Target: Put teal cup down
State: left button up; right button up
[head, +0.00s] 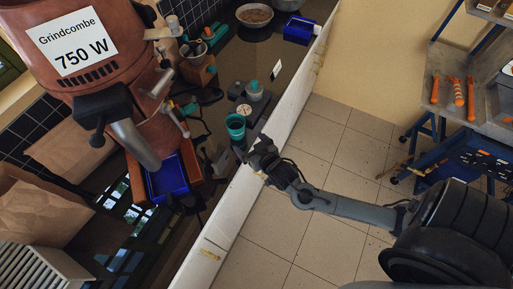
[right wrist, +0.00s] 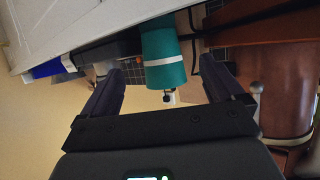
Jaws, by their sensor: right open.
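The teal cup (head: 236,127) stands upright on the dark counter, close to its white front edge. My right gripper (head: 252,152) is at the counter's edge, just below and to the right of the cup in the head view. In the right wrist view the teal cup (right wrist: 164,58), with a pale band around it, shows between the tips of the spread fingers. The right gripper (right wrist: 163,72) is open, with a gap on each side of the cup. My left gripper is not in view.
A grey container with a teal top (head: 254,91) and a round white dial (head: 244,110) are just behind the cup. A large brown grinder (head: 80,50) with a blue bin (head: 160,181) stands left. A blue tray (head: 299,30) and a bowl (head: 254,16) are farther back.

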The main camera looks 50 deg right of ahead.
jog(key=s+a+n+g+y, duration=0.1)
jog(key=s+a+g, duration=0.2)
jog(key=s, duration=0.3)
jog(key=s+a+r+n+g+y, duration=0.1)
jog(key=s+a+n+g, duration=0.1)
jog(key=s, duration=0.5)
jog(key=s+a+n+g+y, duration=0.1)
jog(key=s+a+g, duration=0.3)
jog(key=s+a, duration=0.1)
jog(key=shift+s+r+n, duration=0.2)
jog(key=shift+s+n, duration=0.1)
jog(key=shift+s, duration=0.4)
notch_tip(320, 180, up, 24)
jog(key=p, duration=2.4)
jog(key=shift+f, duration=0.15)
